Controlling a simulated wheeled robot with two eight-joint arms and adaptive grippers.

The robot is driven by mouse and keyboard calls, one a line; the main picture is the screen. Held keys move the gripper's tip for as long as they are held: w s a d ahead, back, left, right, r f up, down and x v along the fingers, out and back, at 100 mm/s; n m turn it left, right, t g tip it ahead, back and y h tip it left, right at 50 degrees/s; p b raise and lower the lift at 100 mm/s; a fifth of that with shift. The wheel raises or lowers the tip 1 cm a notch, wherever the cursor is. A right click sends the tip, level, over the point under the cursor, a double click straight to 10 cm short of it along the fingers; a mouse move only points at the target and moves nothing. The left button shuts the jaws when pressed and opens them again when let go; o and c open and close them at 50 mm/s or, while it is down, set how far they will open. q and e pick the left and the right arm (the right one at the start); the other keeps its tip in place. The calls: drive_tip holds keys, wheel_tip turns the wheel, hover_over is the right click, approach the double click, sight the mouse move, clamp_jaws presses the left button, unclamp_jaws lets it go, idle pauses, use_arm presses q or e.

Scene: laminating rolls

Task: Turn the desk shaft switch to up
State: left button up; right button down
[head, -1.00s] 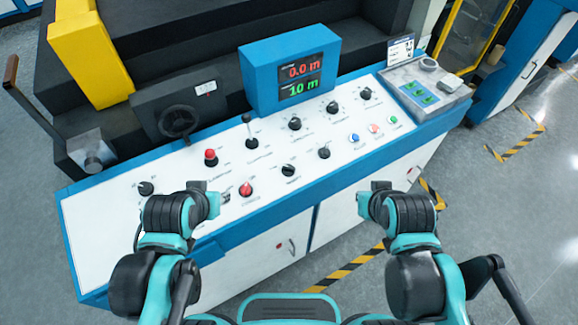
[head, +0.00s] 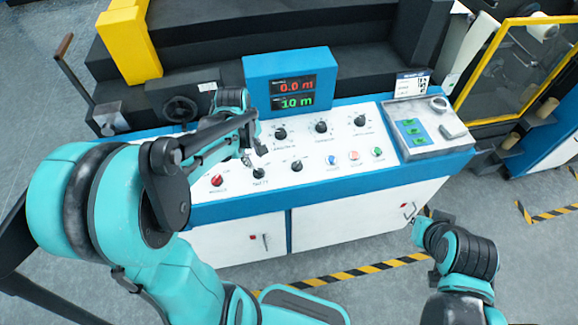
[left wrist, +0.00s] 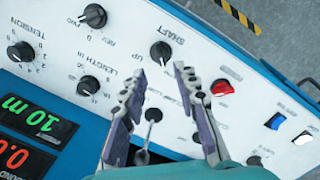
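A black rotary knob (left wrist: 161,52) beside the word SHAFT is on the white control panel in the left wrist view. It appears to be the black knob (head: 259,173) in the head view; its setting is not clear. My left gripper (left wrist: 159,72) points down at the panel with fingers apart and empty. The knob lies just beyond its fingertips, roughly between their lines, apart from them. In the head view the left gripper (head: 250,150) is partly hidden by its own arm. My right gripper (head: 432,230) hangs to the right, off the panel's front.
A lever with a round tip (left wrist: 153,115) stands between my left fingers. A red knob (left wrist: 222,87) is close to the right finger. Other black knobs (head: 281,134) and a display box (head: 258,68) are nearby. Open floor lies in front of the cabinet.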

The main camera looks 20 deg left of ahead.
sight(258, 170)
use_arm(q)
drive_tip(key=shift+n, duration=0.4)
drive_tip(key=f, duration=0.2)
drive_tip(key=f+b, duration=0.1)
drive_tip(key=f, duration=0.2)
drive_tip(key=w+f+b, duration=0.1)
drive_tip(key=f, duration=0.2)
drive_tip(key=shift+f, duration=0.2)
drive_tip(key=shift+c, duration=0.3)
clamp_jaws()
